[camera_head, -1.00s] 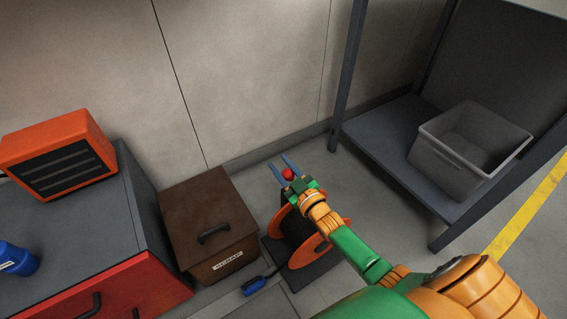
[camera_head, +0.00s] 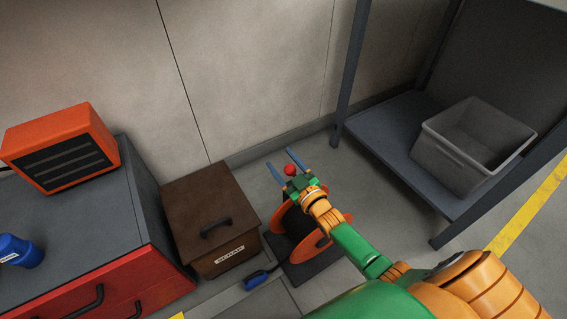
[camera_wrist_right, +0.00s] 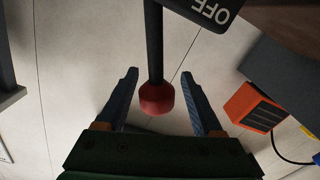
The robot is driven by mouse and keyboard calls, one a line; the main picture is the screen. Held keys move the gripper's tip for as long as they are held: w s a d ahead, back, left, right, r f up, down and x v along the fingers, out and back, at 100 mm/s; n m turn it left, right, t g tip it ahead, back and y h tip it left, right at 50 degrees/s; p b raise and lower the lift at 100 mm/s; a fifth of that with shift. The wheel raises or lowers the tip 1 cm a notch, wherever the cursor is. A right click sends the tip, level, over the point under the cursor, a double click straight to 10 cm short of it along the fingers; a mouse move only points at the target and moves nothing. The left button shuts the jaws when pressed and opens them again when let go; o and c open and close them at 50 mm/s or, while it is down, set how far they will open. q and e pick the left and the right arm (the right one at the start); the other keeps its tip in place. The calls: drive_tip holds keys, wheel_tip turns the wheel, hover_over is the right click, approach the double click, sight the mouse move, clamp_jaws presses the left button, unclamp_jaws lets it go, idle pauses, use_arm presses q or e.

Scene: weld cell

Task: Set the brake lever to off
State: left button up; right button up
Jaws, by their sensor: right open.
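The brake lever shows in the right wrist view as a dark rod with a red knob (camera_wrist_right: 157,98) at its end. A dark plate marked OFF (camera_wrist_right: 208,12) is beside the rod at the top of that view. In the head view the red knob (camera_head: 290,170) shows near the cable reel (camera_head: 299,232), which has orange flanges. My right gripper (camera_head: 283,159) is open, with its two blue fingers on either side of the knob; the right wrist view also shows the open fingers (camera_wrist_right: 160,88). I cannot tell if they touch it. My left gripper is out of view.
A brown scrap box (camera_head: 209,212) with a handle stands left of the reel. A red and grey cabinet (camera_head: 95,232) carries an orange heater-like box (camera_head: 62,150). At right, a grey shelf (camera_head: 384,138) holds a grey bin (camera_head: 470,150). A blue-handled item (camera_head: 257,281) lies near the reel.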

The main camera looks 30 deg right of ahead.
sight(291, 174)
drive_tip(key=s+p, duration=0.1)
drive_tip(key=s, duration=0.3)
drive_tip(key=s+p, duration=0.1)
drive_tip(key=s, duration=0.1)
drive_tip(key=shift+s+d+p, duration=0.25)
drive_tip(key=shift+p, duration=0.1)
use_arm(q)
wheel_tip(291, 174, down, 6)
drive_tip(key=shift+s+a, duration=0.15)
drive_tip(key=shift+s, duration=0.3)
use_arm(e)
drive_tip(key=shift+s, duration=0.3)
